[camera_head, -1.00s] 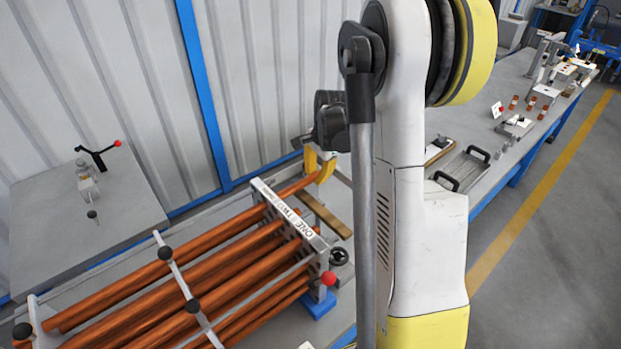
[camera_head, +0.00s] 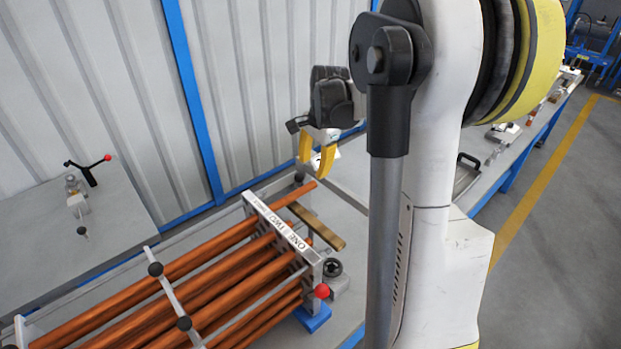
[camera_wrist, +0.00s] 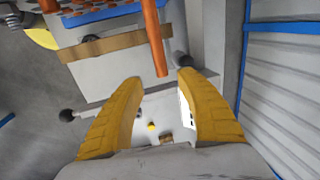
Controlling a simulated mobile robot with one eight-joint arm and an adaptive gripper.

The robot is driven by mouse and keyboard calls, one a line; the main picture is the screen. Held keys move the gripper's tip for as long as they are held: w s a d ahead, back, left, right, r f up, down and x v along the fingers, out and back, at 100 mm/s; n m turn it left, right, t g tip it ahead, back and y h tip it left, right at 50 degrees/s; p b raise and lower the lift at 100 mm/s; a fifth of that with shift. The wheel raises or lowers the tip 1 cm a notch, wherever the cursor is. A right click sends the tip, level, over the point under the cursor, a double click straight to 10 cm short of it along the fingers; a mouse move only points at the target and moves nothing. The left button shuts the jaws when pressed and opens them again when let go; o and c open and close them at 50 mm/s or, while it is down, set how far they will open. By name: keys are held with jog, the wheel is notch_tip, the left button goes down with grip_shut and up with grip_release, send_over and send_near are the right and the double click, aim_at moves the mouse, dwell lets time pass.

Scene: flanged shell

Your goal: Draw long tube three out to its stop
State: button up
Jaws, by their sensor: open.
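Long tube three, a copper-coloured tube (camera_head: 297,194), sticks out past the labelled end plate (camera_head: 276,222) at the plate's far end, the one by the wall. Its free end also shows in the wrist view, where the tube (camera_wrist: 153,38) points down toward the space between my fingers. My gripper (camera_head: 313,170) has two yellow fingers and is open and empty. It hangs just above the tube's free end, apart from it. In the wrist view my open gripper (camera_wrist: 159,80) has the tube's end near the midline between the fingertips. The "THREE" lettering is too small to read surely.
Several other copper tubes (camera_head: 190,280) lie in the rack behind the end plate. A brown bar (camera_head: 318,228) lies on the table beyond the plate. A red knob (camera_head: 322,291) and a black handwheel (camera_head: 333,267) are at the near corner. The corrugated wall (camera_head: 265,90) stands close behind.

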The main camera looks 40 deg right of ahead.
jog(key=r, duration=0.3)
jog(key=shift+s, duration=0.3)
jog(key=s+a+r+n+t+b, duration=0.1)
jog(key=s+a+n+b, duration=0.2)
jog(key=a, duration=0.4)
jog(key=s+a+n+t+b, duration=0.1)
jog(key=s+a+n, duration=0.2)
jog(key=a+n, duration=0.35)
jog(key=s+a+f+n+t+b, duration=0.1)
jog(key=s+a+f+n+b, duration=0.1)
jog(key=s+a+f+n, duration=0.1)
jog(key=s+a+f+n+t+b, duration=0.2)
jog(key=s+a+n, duration=0.3)
jog(key=a, duration=0.5)
jog(key=shift+s+f, duration=0.5)
jog(key=shift+s, duration=0.35)
